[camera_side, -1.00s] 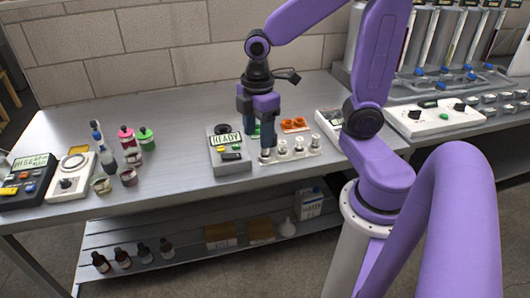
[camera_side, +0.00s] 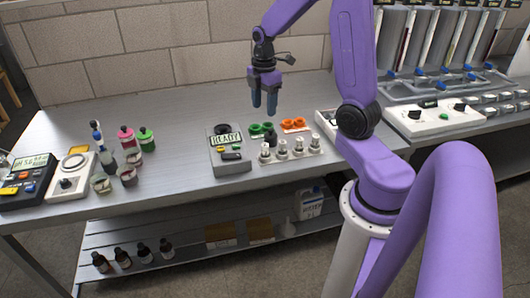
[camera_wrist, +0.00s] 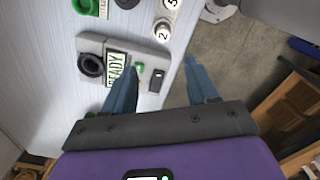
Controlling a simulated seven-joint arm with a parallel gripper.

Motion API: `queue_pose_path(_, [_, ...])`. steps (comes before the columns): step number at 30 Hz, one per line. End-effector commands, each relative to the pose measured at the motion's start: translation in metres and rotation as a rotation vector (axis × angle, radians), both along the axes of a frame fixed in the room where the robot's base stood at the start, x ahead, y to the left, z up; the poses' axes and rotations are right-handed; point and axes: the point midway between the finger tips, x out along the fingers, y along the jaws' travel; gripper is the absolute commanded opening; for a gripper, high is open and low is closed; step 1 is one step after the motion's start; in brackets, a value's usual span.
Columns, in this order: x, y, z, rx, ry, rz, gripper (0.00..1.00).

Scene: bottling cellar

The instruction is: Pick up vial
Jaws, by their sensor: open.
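Several small vials with pale caps stand upright in a low white rack (camera_side: 287,160) on the steel bench. The leftmost vial (camera_side: 265,153) is nearest the READY device. In the wrist view, numbered caps show at the top, one marked 2 (camera_wrist: 162,31) and another (camera_wrist: 171,5) cut by the frame edge. My gripper (camera_side: 264,105) is open and empty, pointing down, well above the bench and behind the rack. In the wrist view its two blue fingers (camera_wrist: 160,68) are spread apart with nothing between them.
The READY device (camera_side: 228,157) sits just left of the rack. Green rings (camera_side: 262,128) and an orange double holder (camera_side: 294,124) lie behind it. Bottles, including a pink one (camera_side: 126,138), and meters stand at the left.

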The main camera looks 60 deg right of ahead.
Motion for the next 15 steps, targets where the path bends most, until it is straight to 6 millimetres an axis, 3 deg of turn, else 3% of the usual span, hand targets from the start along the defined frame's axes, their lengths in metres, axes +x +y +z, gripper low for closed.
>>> queue_pose_path(6, [-0.002, 0.001, -0.043, 0.002, 0.008, 0.000, 0.58])
queue_pose_path(15, [-0.001, 0.001, -0.088, 0.002, 0.005, -0.002, 0.58])
